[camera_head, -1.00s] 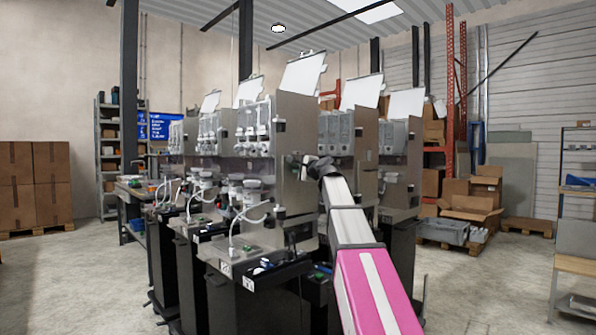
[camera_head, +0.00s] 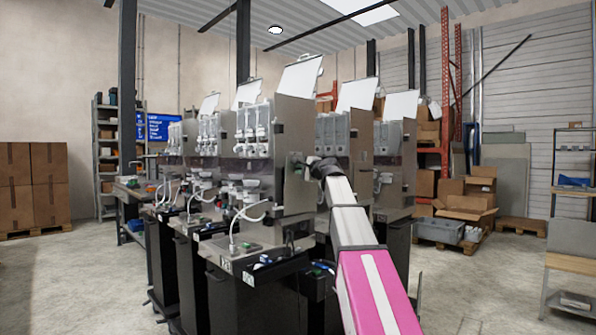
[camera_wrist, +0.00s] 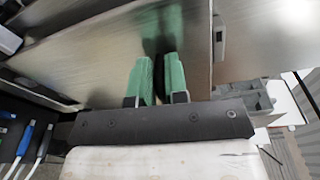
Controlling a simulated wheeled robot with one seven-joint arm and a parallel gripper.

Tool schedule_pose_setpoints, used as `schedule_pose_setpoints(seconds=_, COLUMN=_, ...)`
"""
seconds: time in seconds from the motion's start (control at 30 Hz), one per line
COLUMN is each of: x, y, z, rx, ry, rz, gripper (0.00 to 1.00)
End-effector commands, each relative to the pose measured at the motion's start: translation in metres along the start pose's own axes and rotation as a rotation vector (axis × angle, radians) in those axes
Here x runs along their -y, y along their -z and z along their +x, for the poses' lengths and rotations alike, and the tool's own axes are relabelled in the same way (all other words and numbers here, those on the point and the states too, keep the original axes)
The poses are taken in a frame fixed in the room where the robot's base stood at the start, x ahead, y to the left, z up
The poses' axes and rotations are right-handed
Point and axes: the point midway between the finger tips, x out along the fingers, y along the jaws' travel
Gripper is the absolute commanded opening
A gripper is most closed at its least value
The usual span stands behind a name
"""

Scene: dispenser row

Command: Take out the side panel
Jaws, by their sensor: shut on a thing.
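The side panel (camera_head: 292,135) is a flat grey metal sheet on the right side of the nearest dispenser (camera_head: 255,125). It fills much of the wrist view (camera_wrist: 110,55) as a brushed metal surface. My gripper (camera_wrist: 162,62) has two green fingers close together against this metal, with only a narrow gap between them. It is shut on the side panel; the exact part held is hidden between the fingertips.
More dispensers stand in a row behind, with raised lids (camera_head: 300,75). White hoses and a small black-edged tray (camera_head: 265,270) are at the front. Cardboard boxes (camera_head: 465,205) stand on a pallet at right. The floor at right is mostly clear.

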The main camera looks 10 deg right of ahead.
Motion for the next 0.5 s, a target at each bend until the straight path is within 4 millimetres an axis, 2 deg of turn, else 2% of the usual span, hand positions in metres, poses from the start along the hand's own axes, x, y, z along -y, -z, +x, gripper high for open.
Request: schedule_pose_setpoints(seconds=0.5, x=0.000, y=0.004, z=-0.033, rx=0.000, ry=0.001, rz=0.001, gripper=0.00)
